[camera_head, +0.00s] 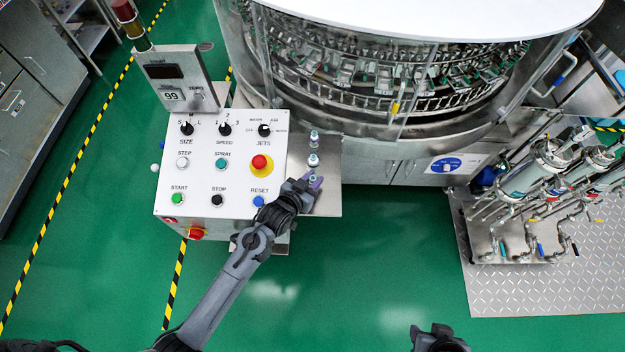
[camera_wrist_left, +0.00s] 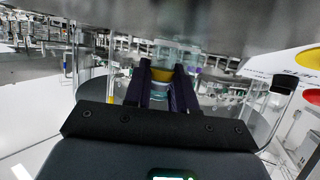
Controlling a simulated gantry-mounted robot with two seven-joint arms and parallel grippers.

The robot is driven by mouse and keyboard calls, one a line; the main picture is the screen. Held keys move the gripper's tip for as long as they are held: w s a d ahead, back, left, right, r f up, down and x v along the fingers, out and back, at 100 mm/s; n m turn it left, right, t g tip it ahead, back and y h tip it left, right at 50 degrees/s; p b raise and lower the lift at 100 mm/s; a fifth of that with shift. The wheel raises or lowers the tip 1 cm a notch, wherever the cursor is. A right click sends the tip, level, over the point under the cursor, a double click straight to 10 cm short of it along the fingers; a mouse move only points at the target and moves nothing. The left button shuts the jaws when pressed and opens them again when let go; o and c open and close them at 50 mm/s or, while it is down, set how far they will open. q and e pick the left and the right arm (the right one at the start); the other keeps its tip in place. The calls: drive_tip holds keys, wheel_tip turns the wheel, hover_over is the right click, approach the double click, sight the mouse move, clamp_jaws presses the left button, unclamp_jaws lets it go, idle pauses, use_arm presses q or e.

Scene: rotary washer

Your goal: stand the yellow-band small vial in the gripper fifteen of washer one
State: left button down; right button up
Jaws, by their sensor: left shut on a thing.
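The yellow-band small vial (camera_wrist_left: 161,74) is clear glass and sits between the two dark fingers of my left gripper (camera_wrist_left: 160,92) in the left wrist view. In the head view my left gripper (camera_head: 314,181) is at the steel shelf (camera_head: 328,200) right of the control panel, shut on the vial, which is mostly hidden there. Two other small vials, one farther (camera_head: 314,137) and one nearer (camera_head: 313,160), stand on the shelf. The round washer (camera_head: 385,80) holds a ring of small grippers; I cannot read which is fifteen. My right gripper (camera_head: 438,338) is at the bottom edge, its jaws unclear.
The control panel (camera_head: 220,165) with knobs and buttons is left of the shelf, below a display reading 99 (camera_head: 175,78). The washer's curved clear guard and steel rim stand beyond the shelf. Pipes and pumps (camera_head: 530,190) are at right. Green floor is open in front.

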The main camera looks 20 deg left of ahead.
use_arm(q)
drive_tip(key=shift+f, duration=0.15)
drive_tip(key=c, duration=0.9)
unclamp_jaws()
use_arm(e)
drive_tip(key=shift+a, duration=0.1)
use_arm(q)
drive_tip(key=shift+r, duration=0.25)
use_arm(e)
drive_tip(key=shift+r+p, duration=0.95)
use_arm(q)
drive_tip(key=s+a+r+g, duration=0.1)
drive_tip(key=s+r+g, duration=0.1)
drive_tip(key=s, duration=0.7)
drive_tip(key=s+a+r+g+y, duration=0.1)
drive_tip(key=s+g, duration=0.3)
drive_tip(key=s, duration=0.6)
drive_tip(key=s+a+r+g+y, duration=0.1)
drive_tip(key=s+a+r+g, duration=0.2)
drive_tip(key=s, duration=0.7)
drive_tip(key=shift+a+r+g, duration=0.2)
drive_tip(key=shift+r+g, duration=0.1)
use_arm(e)
drive_tip(key=shift+o, duration=1.2)
